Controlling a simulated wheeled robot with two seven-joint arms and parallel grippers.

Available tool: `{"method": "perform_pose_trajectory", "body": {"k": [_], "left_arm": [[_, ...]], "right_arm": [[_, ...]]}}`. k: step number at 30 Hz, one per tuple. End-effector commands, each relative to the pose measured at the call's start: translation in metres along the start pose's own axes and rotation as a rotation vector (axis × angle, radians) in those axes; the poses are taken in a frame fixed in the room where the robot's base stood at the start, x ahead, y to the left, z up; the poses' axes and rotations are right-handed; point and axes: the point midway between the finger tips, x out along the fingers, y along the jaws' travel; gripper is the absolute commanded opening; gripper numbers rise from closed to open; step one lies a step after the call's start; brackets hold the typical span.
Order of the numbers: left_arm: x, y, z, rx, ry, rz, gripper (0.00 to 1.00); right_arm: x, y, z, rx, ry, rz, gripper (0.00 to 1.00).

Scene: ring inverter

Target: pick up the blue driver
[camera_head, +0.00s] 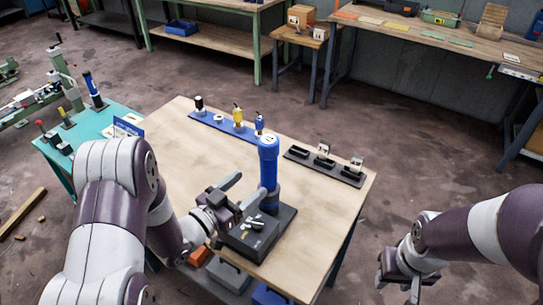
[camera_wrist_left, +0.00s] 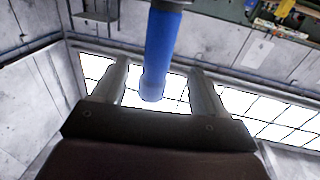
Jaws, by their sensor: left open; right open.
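The blue driver (camera_head: 268,160) stands upright at the black box-like holder (camera_head: 285,217) on the wooden table. Its top is rounded and its lower end is hidden. My left gripper (camera_head: 243,193) is open at the driver's left, with its fingers pointing toward it. In the left wrist view the driver (camera_wrist_left: 158,50) shows in line with the gap between the two fingers (camera_wrist_left: 157,78), with space on both sides. I cannot tell whether it is between the tips or just beyond them. My right gripper (camera_head: 398,290) is open and empty, off the table at the lower right.
A blue strip (camera_head: 212,121) with small parts lies at the table's back, and a dark tray (camera_head: 325,168) with black pieces lies at the right. A teal bench (camera_head: 92,122) adjoins at left. The wooden table (camera_head: 165,140) is bare at left and front right.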

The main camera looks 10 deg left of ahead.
Motion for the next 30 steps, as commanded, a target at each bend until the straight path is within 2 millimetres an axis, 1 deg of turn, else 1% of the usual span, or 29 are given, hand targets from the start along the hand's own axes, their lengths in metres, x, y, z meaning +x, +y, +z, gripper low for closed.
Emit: {"method": "perform_pose_trajectory", "body": {"k": [1,3,5,8,11,13,16,21,22,23,24,26,27,28,30], "left_arm": [[0.010,0.001,-0.002,0.001,-0.001,0.005,0.73],[0.020,0.001,-0.001,0.001,-0.001,0.002,0.73],[0.026,0.001,-0.001,0.001,-0.001,0.002,0.73],[0.041,0.002,-0.007,0.001,-0.001,0.003,0.73],[0.060,0.004,-0.012,0.001,-0.002,0.003,0.73],[0.071,0.003,-0.009,0.001,-0.002,0.001,0.73],[0.079,0.003,-0.007,0.000,-0.002,-0.001,0.73],[0.080,0.002,-0.007,0.000,-0.002,-0.002,0.73],[0.079,0.002,-0.007,0.000,-0.002,-0.002,0.70],[0.079,0.002,-0.007,0.001,-0.002,-0.002,0.60],[0.079,0.002,-0.007,0.001,-0.002,-0.002,0.47],[0.079,0.002,-0.007,0.001,-0.002,-0.002,0.27],[0.079,0.002,-0.007,0.001,-0.002,-0.002,0.14],[0.079,0.002,-0.007,0.001,-0.002,-0.002,0.10],[0.080,0.002,-0.009,0.003,0.003,-0.002,0.10]], "right_arm": [[-0.003,0.000,-0.001,0.000,0.000,0.000,0.43],[-0.004,0.000,-0.001,0.000,0.000,0.000,0.43],[-0.005,0.000,-0.001,0.000,0.000,0.000,0.43],[-0.013,0.000,-0.002,0.000,0.000,0.000,0.43],[-0.022,0.000,-0.003,0.000,0.001,0.000,0.43],[-0.021,0.000,-0.003,0.000,0.001,0.000,0.43],[-0.022,0.000,-0.003,0.000,0.001,0.000,0.43],[-0.021,0.000,-0.003,0.000,0.000,0.000,0.43],[-0.021,0.000,-0.003,0.000,0.000,0.000,0.43],[-0.021,0.000,-0.003,0.000,0.000,0.000,0.43],[-0.021,0.000,-0.003,0.000,0.000,0.000,0.43],[-0.021,0.000,-0.003,0.000,0.000,0.000,0.43],[-0.021,0.000,-0.003,0.000,0.000,0.000,0.43],[-0.021,0.000,-0.003,0.000,0.000,0.000,0.43],[-0.021,0.000,-0.003,0.000,0.000,0.000,0.43]]}}
